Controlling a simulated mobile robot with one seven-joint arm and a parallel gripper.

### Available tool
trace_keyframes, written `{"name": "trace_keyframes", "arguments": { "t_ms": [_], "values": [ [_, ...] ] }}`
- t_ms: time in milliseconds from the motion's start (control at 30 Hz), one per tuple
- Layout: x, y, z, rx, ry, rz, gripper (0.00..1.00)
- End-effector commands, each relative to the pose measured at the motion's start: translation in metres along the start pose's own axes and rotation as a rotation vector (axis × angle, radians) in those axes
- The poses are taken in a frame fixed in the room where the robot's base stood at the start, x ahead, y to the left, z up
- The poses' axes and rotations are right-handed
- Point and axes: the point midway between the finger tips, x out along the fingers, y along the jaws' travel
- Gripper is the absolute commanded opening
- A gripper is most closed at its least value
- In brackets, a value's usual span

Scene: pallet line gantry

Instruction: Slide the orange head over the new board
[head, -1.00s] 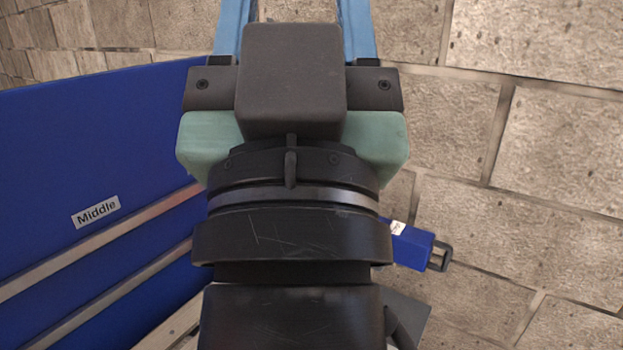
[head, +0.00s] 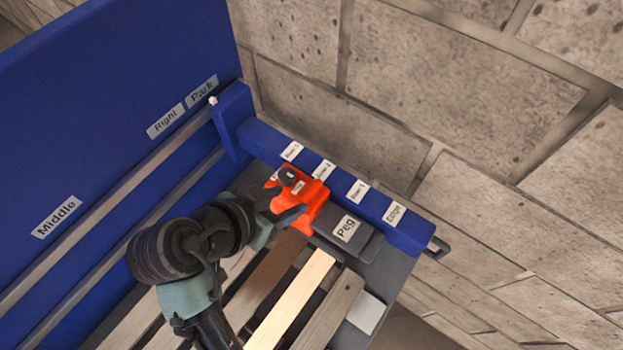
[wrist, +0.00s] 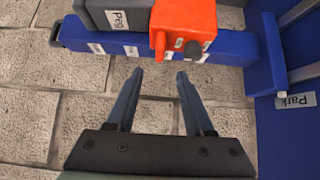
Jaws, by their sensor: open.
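The orange head (head: 313,199) sits on the blue rail (head: 375,203), roughly in line with the brown board (head: 264,276). It has a dark knob and also shows at the top of the wrist view (wrist: 184,22). The palest board (head: 291,303), seemingly the new one, lies just right of the brown one. A grey block labelled Peg (head: 362,243) adjoins the head's right side. My gripper (wrist: 159,73) is open and empty in the wrist view, its fingertips short of the rail and apart from the head. In the head view my wrist partly covers the head; the fingertips are unclear.
Small labels line the rail; the one at its right end seems to read Edge. A tall blue panel (head: 100,110), labelled Middle, Right and Park, stands at left. Other slats (head: 336,308) lie alongside. Stone paving (head: 520,200) beyond the rail is clear.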

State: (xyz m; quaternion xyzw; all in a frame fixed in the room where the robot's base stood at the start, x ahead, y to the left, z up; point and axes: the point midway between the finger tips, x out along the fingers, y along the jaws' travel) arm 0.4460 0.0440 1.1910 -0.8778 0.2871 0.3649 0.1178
Motion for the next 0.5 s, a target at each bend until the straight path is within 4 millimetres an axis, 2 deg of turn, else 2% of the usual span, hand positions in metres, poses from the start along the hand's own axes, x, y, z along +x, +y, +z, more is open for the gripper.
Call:
{"name": "trace_keyframes", "arguments": {
  "t_ms": [300, 500],
  "values": [
    [0.065, 0.000, -0.002, -0.001, -0.001, 0.001, 0.53],
    [0.093, -0.001, -0.002, 0.000, 0.000, -0.001, 0.53]
  ]
}}
